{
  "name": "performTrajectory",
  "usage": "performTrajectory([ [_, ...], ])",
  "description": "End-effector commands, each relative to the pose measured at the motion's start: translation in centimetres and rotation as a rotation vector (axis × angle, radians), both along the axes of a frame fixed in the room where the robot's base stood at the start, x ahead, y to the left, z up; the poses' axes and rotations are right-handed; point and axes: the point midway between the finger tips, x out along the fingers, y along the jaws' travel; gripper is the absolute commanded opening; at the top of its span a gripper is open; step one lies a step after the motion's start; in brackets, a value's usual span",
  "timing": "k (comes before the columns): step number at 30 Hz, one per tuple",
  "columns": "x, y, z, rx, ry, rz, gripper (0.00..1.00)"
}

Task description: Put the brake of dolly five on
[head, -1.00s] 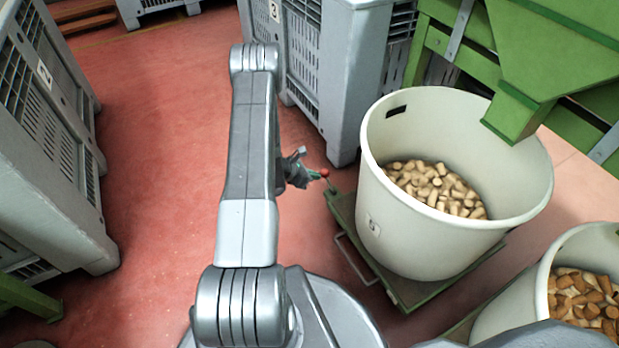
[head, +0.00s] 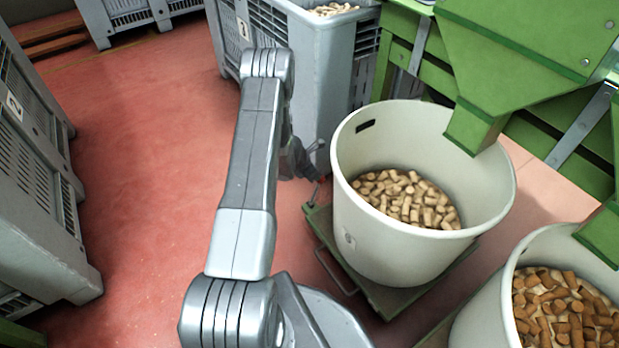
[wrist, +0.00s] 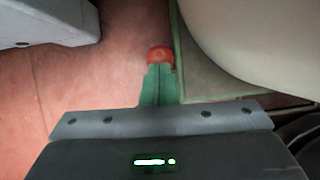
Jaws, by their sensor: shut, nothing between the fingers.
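The pale round bin (head: 400,255) stands on a low green dolly (head: 385,300); the number label on the bin is too small to read. A small red knob (head: 322,180) shows at the dolly's far left corner, and it also shows in the wrist view (wrist: 160,54). My gripper (wrist: 159,72) is shut, its green fingers together and empty, with the knob right at their tips. I cannot tell whether they touch it. In the head view my arm hides most of the gripper.
A grey crate (head: 300,75) stands just behind the knob, and another grey crate (head: 35,190) is at the left. A second bin (head: 490,300) of corks is at the lower right. A green hopper (head: 530,60) overhangs the first bin. Red floor (head: 150,180) is open at left.

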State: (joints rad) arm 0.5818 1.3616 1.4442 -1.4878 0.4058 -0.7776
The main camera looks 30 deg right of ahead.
Motion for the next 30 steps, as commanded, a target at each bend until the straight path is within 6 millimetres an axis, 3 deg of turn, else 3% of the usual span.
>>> performTrajectory([
  [14,0.1,-1.4,-0.4,-0.001,0.001,0.0,0.0],
  [30,0.4,-0.7,0.2,-0.002,0.001,0.0,0.0],
])
